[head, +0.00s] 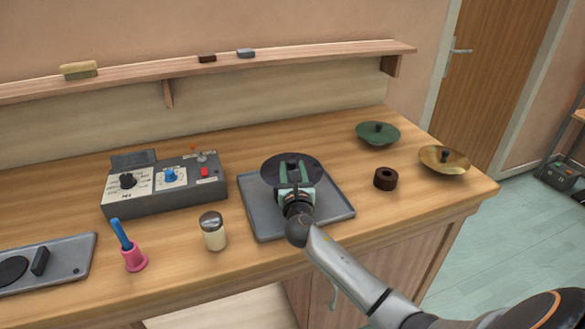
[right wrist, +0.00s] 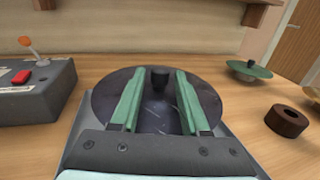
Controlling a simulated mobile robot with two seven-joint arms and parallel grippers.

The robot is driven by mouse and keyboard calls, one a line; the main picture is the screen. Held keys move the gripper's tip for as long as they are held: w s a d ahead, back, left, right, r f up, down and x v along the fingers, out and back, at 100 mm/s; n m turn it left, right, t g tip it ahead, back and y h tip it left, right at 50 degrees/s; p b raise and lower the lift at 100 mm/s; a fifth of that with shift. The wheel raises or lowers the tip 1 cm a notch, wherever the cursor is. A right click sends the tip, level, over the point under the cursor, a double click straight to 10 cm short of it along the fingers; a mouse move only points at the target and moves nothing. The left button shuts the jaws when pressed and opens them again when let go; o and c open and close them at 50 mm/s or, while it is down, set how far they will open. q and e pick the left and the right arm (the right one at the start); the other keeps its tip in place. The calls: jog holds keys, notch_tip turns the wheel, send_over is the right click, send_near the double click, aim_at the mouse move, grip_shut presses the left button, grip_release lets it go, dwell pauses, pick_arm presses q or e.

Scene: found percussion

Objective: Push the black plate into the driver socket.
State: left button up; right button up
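The black plate (right wrist: 105,101) is a dark, round disc with a short black knob (right wrist: 160,78) at its middle. In the head view the black plate (head: 271,169) lies over the back part of a grey tray (head: 333,208) and overhangs its back edge. I cannot tell whether it touches the tray. My right gripper (right wrist: 160,76) is over the plate, its two green fingers apart on either side of the knob, with a gap on each side. It also shows in the head view (head: 293,168). The driver socket cannot be made out. My left gripper is not in view.
A grey control box (head: 150,203) with knobs stands left of the tray. A cream shaker (head: 213,237) and a pink holder (head: 133,258) stand in front of it. A brown ring (head: 385,179), green plate (head: 389,138) and brass plate (head: 459,166) lie right. A left tray (head: 72,250) holds black pieces.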

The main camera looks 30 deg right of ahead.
jog(key=shift+o, duration=1.3)
jog(key=shift+r, duration=0.1)
jog(key=v, duration=1.2)
jog(key=shift+s+a, duration=0.2)
jog(key=shift+s, duration=0.05)
jog(key=s+f+m+g+y, duration=0.1)
jog(key=s+f+m+g, duration=0.4)
jog(key=s+f+m, duration=0.45)
jog(key=s+a+f+m+g+y, duration=0.3)
jog(key=s+a+m+g+y, duration=0.15)
jog(key=s+m, duration=0.4)
jog(key=s+a+f+m+g+y, duration=0.3)
jog(key=s+a+m, duration=0.3)
jog(key=s+m, duration=0.3)
jog(key=w+a+f+t+y, duration=0.1)
jog(key=w+a+f+t, duration=0.1)
jog(key=f, duration=0.3)
jog(key=w+a+f+m+t+y, duration=0.1)
jog(key=w+a+f+t, duration=0.1)
jog(key=f, duration=0.4)
jog(key=shift+w+a+f+t, duration=0.25)
jog(key=shift+w+t, duration=0.35)
jog(key=shift+t, duration=0.35)
